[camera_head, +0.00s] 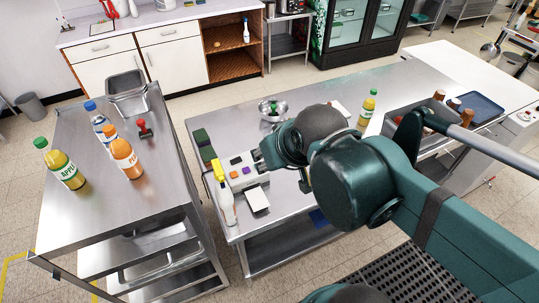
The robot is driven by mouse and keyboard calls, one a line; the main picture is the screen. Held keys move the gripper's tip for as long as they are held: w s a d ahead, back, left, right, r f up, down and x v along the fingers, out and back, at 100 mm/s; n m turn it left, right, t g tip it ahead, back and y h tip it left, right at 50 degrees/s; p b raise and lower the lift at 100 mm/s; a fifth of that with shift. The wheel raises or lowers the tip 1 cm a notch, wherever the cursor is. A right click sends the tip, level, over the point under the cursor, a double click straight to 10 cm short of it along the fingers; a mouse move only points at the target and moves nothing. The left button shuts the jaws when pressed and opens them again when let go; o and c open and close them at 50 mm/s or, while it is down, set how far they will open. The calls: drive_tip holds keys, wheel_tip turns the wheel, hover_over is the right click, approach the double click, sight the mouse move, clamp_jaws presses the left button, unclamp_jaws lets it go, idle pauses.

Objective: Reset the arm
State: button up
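My dark green arm reaches in from the lower right over the steel counter (345,93). Its large rounded joints are near the picture's centre. My gripper (257,156) shows only as a small grey part at the arm's far end, above or beside the items at the counter's left end. The arm's links hide most of it, so I cannot see its fingers or whether it holds anything.
A green-capped bottle (368,106) stands behind the arm. A steel cart (92,205) with several bottles stands left, across a floor gap.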

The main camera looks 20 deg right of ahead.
wheel_tip(320, 180, down, 10)
drive_tip(key=b, duration=1)
drive_tip(key=shift+f, duration=0.1)
idle(0.8)
